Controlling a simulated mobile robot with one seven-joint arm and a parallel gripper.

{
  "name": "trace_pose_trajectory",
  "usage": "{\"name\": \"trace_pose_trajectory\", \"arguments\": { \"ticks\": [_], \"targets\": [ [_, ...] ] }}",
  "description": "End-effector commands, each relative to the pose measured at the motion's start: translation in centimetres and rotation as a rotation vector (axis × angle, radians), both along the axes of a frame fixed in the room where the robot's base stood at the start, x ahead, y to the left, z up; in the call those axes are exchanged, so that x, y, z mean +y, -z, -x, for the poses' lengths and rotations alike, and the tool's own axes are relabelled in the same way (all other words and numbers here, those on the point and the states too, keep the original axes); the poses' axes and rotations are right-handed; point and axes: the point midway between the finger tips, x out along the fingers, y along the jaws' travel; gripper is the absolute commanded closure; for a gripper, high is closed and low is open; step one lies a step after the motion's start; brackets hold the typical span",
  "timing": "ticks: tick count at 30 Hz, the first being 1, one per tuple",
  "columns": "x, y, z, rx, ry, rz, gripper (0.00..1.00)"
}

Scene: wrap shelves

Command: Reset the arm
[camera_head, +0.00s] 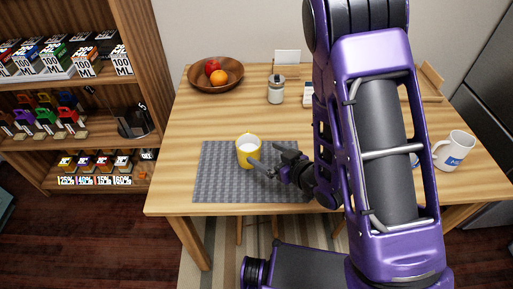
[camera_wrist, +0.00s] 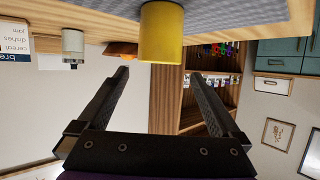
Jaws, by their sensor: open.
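My gripper (camera_head: 271,160) is low over the right part of the grey placemat on the wooden table, reaching in from the right. Its two fingers are apart with nothing between them, as the wrist view (camera_wrist: 160,95) also shows. A yellow mug (camera_head: 246,155) with a pale inside stands upright on the placemat, just beyond the fingertips. In the wrist view, the yellow mug (camera_wrist: 161,35) appears upside down, ahead of the open fingers. Whether a fingertip touches the mug cannot be told. My purple arm hides the right-middle part of the table.
The table (camera_head: 190,115) holds a fruit bowl (camera_head: 230,84), a jar (camera_head: 276,92) and a white mug (camera_head: 453,150) at the right. The placemat (camera_head: 215,180) is bare left of the yellow mug. A stocked wooden shelf (camera_head: 135,70) stands left of the table.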

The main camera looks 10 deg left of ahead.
Motion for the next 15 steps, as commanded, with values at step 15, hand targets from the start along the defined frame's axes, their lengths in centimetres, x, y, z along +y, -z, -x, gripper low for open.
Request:
{"name": "trace_pose_trajectory", "arguments": {
  "ticks": [15],
  "targets": [
    [-1.48, -0.79, 1.24, 0.000, 0.001, 0.000, 0.00]
  ]
}}
